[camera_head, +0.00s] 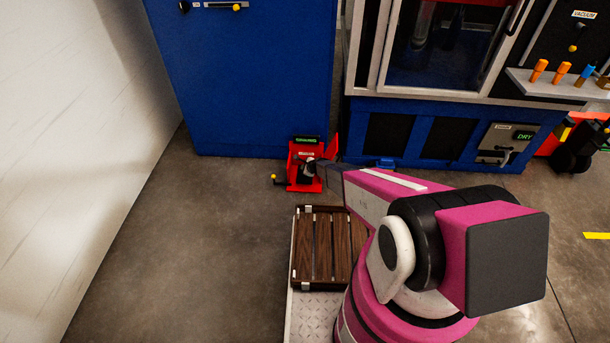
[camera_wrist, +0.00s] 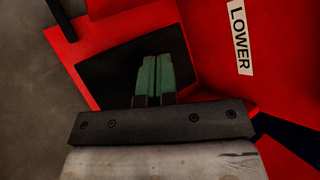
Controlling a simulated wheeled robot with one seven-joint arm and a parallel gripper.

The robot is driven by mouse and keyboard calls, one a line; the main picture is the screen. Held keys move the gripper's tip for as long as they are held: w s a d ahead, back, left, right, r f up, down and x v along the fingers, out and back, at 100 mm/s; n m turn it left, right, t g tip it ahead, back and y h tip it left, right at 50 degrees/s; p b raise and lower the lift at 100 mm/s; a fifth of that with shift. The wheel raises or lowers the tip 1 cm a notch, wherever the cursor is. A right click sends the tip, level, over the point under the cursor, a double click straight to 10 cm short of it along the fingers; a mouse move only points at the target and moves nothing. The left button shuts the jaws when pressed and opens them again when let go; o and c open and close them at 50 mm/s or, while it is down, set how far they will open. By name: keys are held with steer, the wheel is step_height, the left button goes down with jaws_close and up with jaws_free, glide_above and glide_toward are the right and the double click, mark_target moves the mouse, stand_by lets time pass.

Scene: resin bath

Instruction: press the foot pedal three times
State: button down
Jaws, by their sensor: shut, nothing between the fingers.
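The red foot pedal (camera_head: 304,182) stands on the floor in front of the blue cabinet, with a small green-lit display on top and a yellow knob at its left. In the wrist view its red housing (camera_wrist: 205,40) surrounds a black pedal plate (camera_wrist: 105,75), and a "LOWER" label (camera_wrist: 240,37) is on the wall at right. My gripper (camera_wrist: 152,75) is shut and empty, its green fingertips over the black plate. I cannot tell whether they touch it. In the head view my gripper (camera_head: 310,167) reaches into the pedal housing from the right.
A white wall (camera_head: 75,130) bounds the left. The floor left of the pedal is clear.

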steer(key=shift+r, duration=1.95)
steer(key=shift+r, duration=0.1)
stand_by(1.0)
step_height(320, 180, up, 4)
steer(key=shift+f, duration=0.15)
steer(key=shift+f, duration=4.45)
steer(key=shift+f, duration=0.1)
steer(key=shift+f, duration=0.3)
